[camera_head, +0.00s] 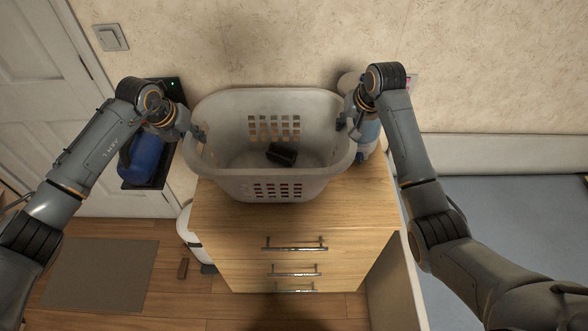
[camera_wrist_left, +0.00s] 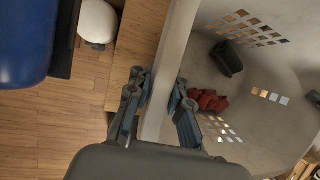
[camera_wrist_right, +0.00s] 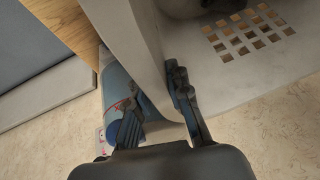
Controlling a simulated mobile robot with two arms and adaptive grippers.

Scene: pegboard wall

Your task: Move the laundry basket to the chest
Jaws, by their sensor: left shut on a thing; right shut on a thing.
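The grey laundry basket (camera_head: 230,103) is over the top of the wooden chest of drawers (camera_head: 235,218) in the head view. I cannot tell whether its base touches the top. It holds a dark object (camera_head: 281,154), and the left wrist view also shows a red item (camera_wrist_left: 208,100) in it. My left gripper (camera_head: 195,133) is shut on the basket's left rim; in the left wrist view the fingers (camera_wrist_left: 160,100) straddle the rim. My right gripper (camera_head: 346,126) is shut on the right rim, and the right wrist view shows its fingers (camera_wrist_right: 160,115) on either side of it.
A blue and white bottle (camera_head: 367,133) stands at the chest's back right, close beside the basket. A blue container (camera_head: 143,160) sits on a dark wall shelf at left. A white bin (camera_head: 188,230) stands beside the chest. A bed (camera_head: 520,220) is at right.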

